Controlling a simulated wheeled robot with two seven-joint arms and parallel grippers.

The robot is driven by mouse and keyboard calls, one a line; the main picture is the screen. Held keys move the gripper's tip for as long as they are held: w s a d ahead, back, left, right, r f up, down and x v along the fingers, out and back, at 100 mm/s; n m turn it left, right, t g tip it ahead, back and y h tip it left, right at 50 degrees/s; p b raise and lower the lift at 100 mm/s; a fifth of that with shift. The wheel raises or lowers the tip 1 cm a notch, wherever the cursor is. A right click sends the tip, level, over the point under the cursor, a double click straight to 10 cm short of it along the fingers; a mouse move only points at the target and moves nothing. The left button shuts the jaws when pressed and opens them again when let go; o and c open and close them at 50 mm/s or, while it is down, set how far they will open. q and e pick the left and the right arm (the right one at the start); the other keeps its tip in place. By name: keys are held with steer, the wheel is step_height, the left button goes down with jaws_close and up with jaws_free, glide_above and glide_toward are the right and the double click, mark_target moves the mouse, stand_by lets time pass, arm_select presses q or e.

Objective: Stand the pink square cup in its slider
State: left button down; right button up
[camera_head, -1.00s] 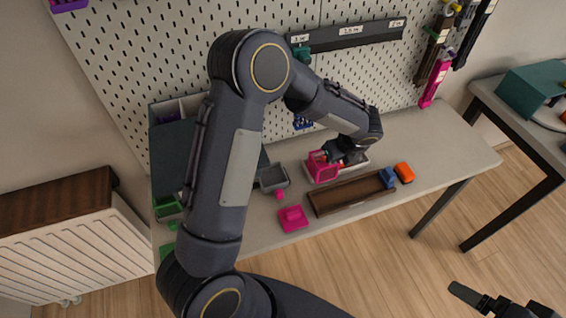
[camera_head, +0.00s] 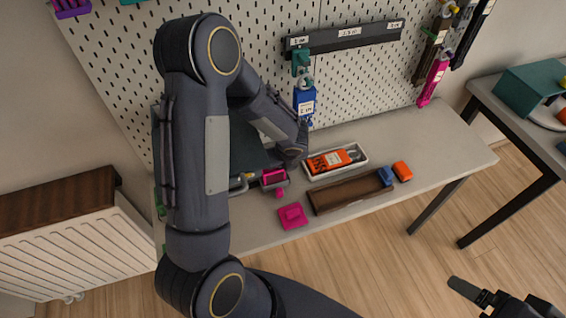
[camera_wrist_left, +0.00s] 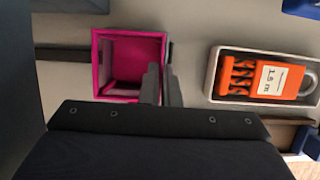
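The pink square cup (camera_head: 273,177) is upright over the grey slider (camera_head: 284,184) on the table, and I cannot tell whether it is fully seated. In the left wrist view the open-topped cup (camera_wrist_left: 128,62) has its right wall between the two fingers of my left gripper (camera_wrist_left: 160,85). One finger is inside the cup and one outside. In the head view my left arm hides most of that gripper. My right gripper (camera_head: 472,294) is at the lower right, away from the table, and its opening is unclear.
A white tray (camera_head: 362,160) with an orange tagged item (camera_head: 328,161) stands right of the cup. A perforated board rises behind.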

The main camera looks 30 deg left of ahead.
arm_select(q)
steer(key=shift+f, duration=0.2)
steer(key=c, duration=1.7)
jaws_free()
steer(key=shift+r, duration=0.1)
steer(key=shift+r, duration=0.25)
steer(key=p+v, duration=0.1)
steer(key=v, duration=1)
steer(key=shift+s+d+r+p, duration=0.15)
steer(key=shift+s+r+p, duration=0.05)
steer(key=shift+r+p, duration=0.1)
